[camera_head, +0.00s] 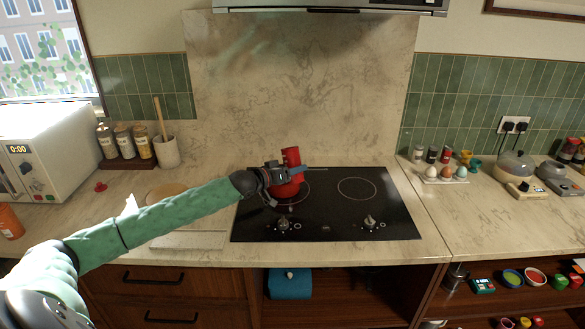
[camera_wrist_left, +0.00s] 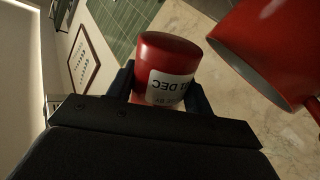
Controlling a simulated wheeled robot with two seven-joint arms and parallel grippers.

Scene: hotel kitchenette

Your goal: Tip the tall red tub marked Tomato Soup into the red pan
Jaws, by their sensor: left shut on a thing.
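The red tub (camera_head: 291,156) is held over the left side of the hob and looks nearly upright, leaning slightly, in the head view. My left gripper (camera_head: 286,173) is shut on it. In the left wrist view the tub (camera_wrist_left: 167,52) sits between the dark fingers, with part of a white label showing "DEC" upside down. The red pan (camera_head: 287,190) is on the left burner, just below my gripper and partly hidden by it. The pan (camera_wrist_left: 285,45) also shows at the upper right of the wrist view, apart from the tub. My right gripper is not in view.
The black hob (camera_head: 330,210) has a free right burner. A white egg tray (camera_head: 445,175) and small jars stand to its right. A utensil crock (camera_head: 167,152), spice jars (camera_head: 125,142) and a white microwave (camera_head: 45,150) stand to the left. A range hood (camera_head: 330,6) hangs above.

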